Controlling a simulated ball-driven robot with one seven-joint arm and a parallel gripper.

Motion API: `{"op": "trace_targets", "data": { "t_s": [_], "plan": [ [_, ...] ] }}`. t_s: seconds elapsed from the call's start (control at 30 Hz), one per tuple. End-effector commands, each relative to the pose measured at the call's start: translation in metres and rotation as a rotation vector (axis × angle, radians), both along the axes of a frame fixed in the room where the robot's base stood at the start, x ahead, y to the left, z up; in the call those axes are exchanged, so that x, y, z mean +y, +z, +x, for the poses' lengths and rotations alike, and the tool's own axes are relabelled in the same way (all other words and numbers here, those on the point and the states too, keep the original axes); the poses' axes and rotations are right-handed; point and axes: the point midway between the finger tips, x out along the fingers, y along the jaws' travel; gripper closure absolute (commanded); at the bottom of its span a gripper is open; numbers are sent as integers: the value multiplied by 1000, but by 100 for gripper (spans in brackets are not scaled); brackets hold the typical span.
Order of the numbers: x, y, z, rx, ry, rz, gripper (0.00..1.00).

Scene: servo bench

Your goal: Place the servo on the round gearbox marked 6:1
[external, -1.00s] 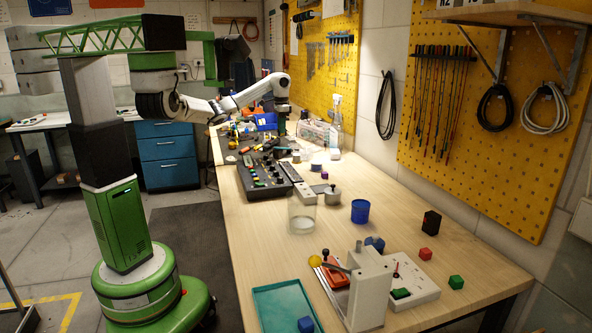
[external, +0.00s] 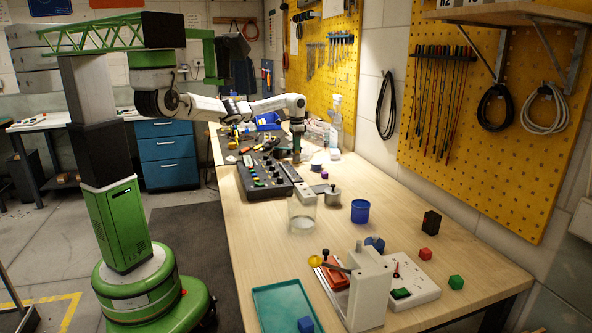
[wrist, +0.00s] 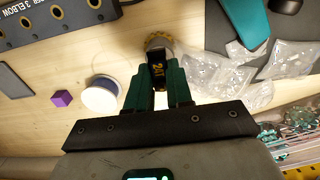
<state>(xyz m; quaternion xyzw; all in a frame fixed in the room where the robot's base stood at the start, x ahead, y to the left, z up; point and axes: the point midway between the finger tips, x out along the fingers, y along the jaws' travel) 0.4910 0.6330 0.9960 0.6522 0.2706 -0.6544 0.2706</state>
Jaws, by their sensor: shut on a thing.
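My gripper (wrist: 159,92) has green fingers and is shut on a dark block, taken to be the servo (wrist: 158,72), with yellow marking on its top. In the wrist view the servo lies between the fingertips. A round grey part with a golden rim, likely a gearbox (wrist: 158,39), shows just beyond the servo and is partly covered by it. I cannot read any ratio on it, nor tell whether the servo touches it. In the external view my gripper (external: 297,146) points down at the far part of the bench; the servo is too small to make out there.
A white spool (wrist: 100,95), a purple cube (wrist: 62,98) and clear bags (wrist: 215,75) lie around.

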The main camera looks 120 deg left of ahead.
Motion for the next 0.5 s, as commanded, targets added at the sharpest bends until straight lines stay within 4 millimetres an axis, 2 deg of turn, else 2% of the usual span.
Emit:
{"op": "trace_targets", "data": {
  "t_s": [0.43,0.47,0.5],
  "plan": [
    [0,-7,0,-1,0,0,100],
    [0,-7,0,-1,0,0,78],
    [0,-7,0,-1,0,1,74]
  ]
}}
